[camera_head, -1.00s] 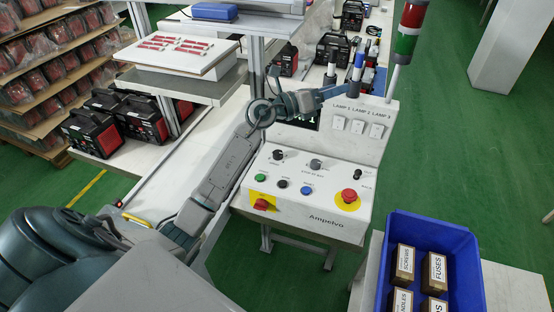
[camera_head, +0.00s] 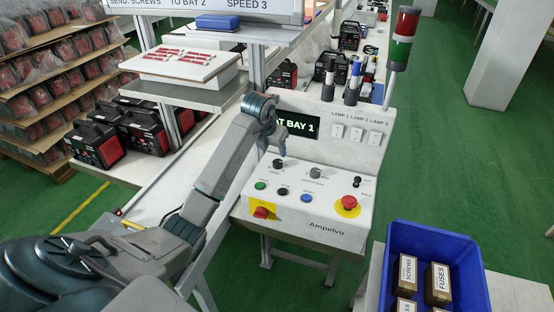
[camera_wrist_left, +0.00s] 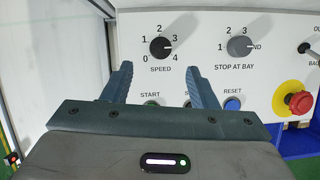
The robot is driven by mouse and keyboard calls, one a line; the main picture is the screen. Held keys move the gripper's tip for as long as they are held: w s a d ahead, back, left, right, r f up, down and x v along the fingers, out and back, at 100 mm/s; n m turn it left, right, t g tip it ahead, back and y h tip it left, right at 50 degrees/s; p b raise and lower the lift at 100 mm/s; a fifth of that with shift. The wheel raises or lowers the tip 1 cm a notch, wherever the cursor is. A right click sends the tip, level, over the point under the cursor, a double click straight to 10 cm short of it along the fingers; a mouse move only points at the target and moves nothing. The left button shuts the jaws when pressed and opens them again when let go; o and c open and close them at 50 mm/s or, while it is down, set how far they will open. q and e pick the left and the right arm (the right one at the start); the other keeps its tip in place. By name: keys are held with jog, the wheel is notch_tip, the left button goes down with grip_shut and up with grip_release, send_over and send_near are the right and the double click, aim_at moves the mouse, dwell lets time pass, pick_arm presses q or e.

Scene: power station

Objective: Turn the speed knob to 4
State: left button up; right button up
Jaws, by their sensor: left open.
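The black speed knob (camera_head: 279,164) is at the upper left of the white control panel's sloped face. In the left wrist view the knob (camera_wrist_left: 160,47) is ringed by the numbers 0 to 4. Its white mark seems to point right, near 3, but is small. My left gripper (camera_head: 283,148) is just above and behind the knob in the head view, pointing down at the panel. In the wrist view its jaws (camera_wrist_left: 160,78) are open and empty, with the knob centred beyond the tips, apart from them. My right gripper is not in view.
The grey stop-at-bay knob (camera_head: 316,173) is right of the speed knob. Green, black and blue buttons (camera_head: 306,198) lie below. A red emergency button (camera_head: 348,203) is at right. A blue crate (camera_head: 388,258) stands at lower right.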

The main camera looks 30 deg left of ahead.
aim_at(278, 161)
pick_arm(q)
jog(key=p+x, duration=0.2)
jog(key=x, duration=0.6)
jog(key=shift+c, duration=0.2)
jog(key=c, duration=0.9)
